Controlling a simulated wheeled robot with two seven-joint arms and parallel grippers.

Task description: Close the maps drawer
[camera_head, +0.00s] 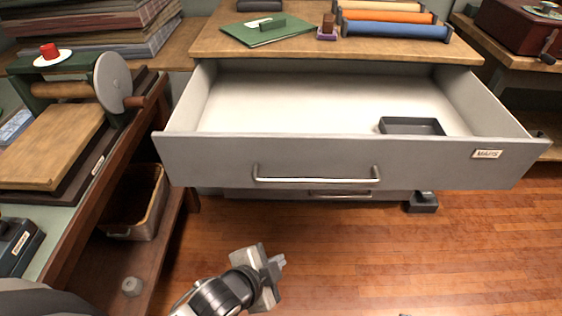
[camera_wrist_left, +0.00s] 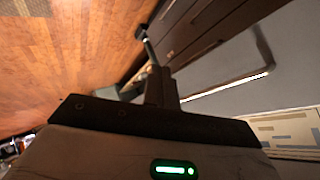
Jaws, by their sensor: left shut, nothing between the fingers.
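The maps drawer (camera_head: 420,172) is grey with a pale interior and is pulled well out of the cabinet. Its label (camera_head: 487,154) reads MAPS at the front's right end. A bar handle (camera_head: 316,178) runs across the middle of the front. My left gripper (camera_head: 279,262) is shut and empty, in front of and below the drawer front, apart from the handle. In the left wrist view, the gripper fingers (camera_wrist_left: 160,88) are together, with a bar handle (camera_wrist_left: 225,86) on a grey front beside them. My right gripper is not in view.
A dark tray (camera_head: 411,126) lies inside the drawer. A wooden cabinet top (camera_head: 230,42) above holds a green folder (camera_head: 266,33) and coloured rolls (camera_head: 390,18). A workbench (camera_head: 70,215) with a bin (camera_head: 140,205) below stands at left. Wooden floor (camera_head: 400,255) is clear in front.

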